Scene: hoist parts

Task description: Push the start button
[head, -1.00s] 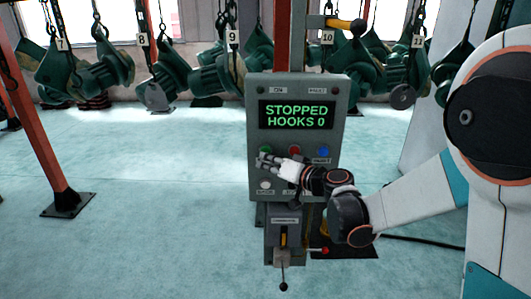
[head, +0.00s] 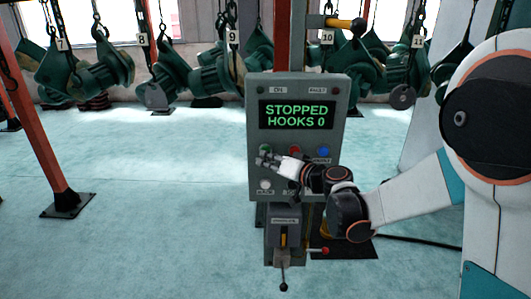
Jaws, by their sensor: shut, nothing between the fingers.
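A grey control panel (head: 253,110) stands in the middle of the head view, its screen (head: 297,115) reading "STOPPED HOOKS 0". Below the screen is a row of buttons: a green button (head: 264,149), a red button (head: 295,150) and a blue button (head: 323,152). A white button (head: 265,185) sits lower left. My gripper (head: 262,160) is shut and empty in front of the panel, its tips just below the green button and overlapping its lower edge. I cannot tell whether the tips touch it. Button labels near my gripper are partly hidden or too small to read.
A lower box (head: 285,222) with a lever hangs under the panel. A yellow-ended handle (head: 345,24) juts out above the panel. Green hoist parts (head: 105,72) hang from numbered hooks behind. A red post (head: 40,130) stands at left. The floor (head: 150,200) at left is clear.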

